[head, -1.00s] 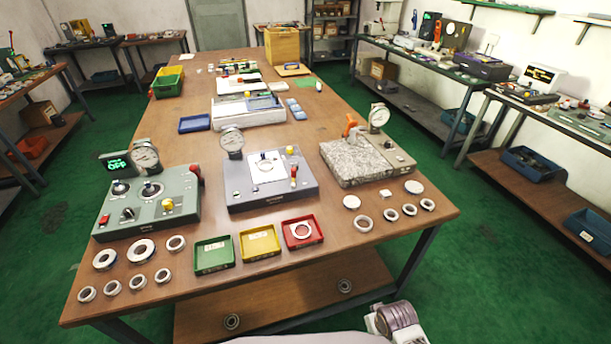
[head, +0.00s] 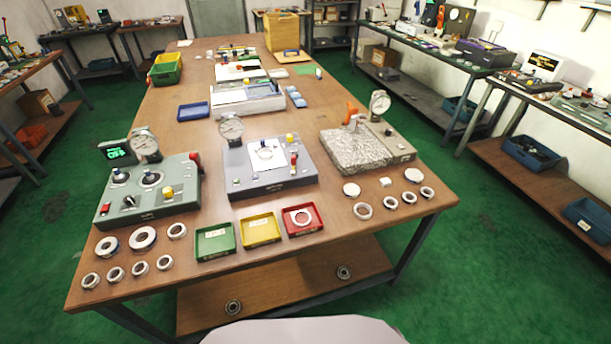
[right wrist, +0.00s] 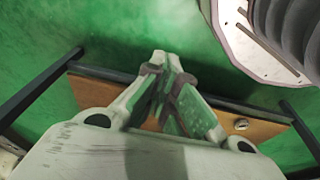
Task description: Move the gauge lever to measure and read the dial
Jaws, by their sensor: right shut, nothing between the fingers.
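The middle grey gauge fixture (head: 240,187) stands on the bench, with a round dial (head: 231,127) upright at its back left. Its dial reading is too small to make out. A bearing ring (head: 265,153) lies on the white plate of this fixture. A small lever with a red part (head: 293,160) stands at the fixture's right side, near a yellow knob (head: 289,137). My right gripper (right wrist: 160,62) is shut and empty in the right wrist view, over the floor and the bench's lower shelf. It is apart from the fixture. My left gripper is not in view.
A green-grey tester (head: 125,212) stands left and a granite gauge stand (head: 352,158) right. Green (head: 229,254), yellow (head: 274,239) and red (head: 317,228) trays line the front; the red one holds a ring. Loose rings lie at both front corners.

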